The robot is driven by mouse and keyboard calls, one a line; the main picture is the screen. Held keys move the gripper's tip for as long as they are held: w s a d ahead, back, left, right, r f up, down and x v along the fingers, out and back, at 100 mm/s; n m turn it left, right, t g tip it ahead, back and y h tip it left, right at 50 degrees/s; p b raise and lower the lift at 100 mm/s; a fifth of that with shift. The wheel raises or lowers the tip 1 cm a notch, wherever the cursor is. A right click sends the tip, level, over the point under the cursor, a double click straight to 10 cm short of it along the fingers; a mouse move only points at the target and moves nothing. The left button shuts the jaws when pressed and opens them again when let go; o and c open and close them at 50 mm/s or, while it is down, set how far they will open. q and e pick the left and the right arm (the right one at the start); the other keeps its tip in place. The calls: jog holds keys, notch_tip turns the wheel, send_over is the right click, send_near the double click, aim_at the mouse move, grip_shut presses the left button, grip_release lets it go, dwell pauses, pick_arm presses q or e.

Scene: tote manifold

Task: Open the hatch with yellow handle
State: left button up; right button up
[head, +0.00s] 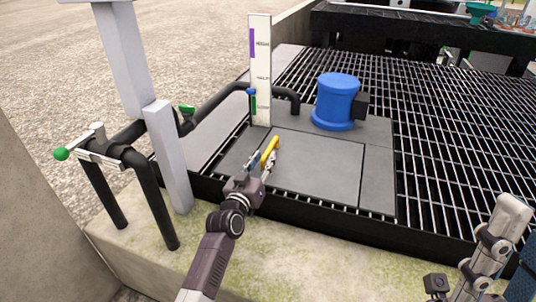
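The hatch (320,175) is a flat grey panel set in the black grating platform, and it lies closed. Its yellow handle (270,150) is a bar near the panel's left edge. My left gripper (260,160) reaches up from the bottom with its fingertips at the handle's near end. The fingers look spread, one on each side of the near end of the handle. I cannot tell whether they touch it. My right arm (490,255) is at the lower right, and its gripper's fingers cannot be made out.
A blue motor-like unit (337,102) stands behind the hatch. A white gauge board (260,70) and black pipes (215,100) are behind and left of the handle. A grey post (168,155) and a green-knobbed valve (62,154) stand at the left. Black grating (460,130) extends right.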

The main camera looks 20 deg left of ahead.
aim_at(268, 150)
pick_arm(q)
jog(key=shift+w+b, duration=0.6)
jog(key=shift+w, duration=1.5)
grip_shut()
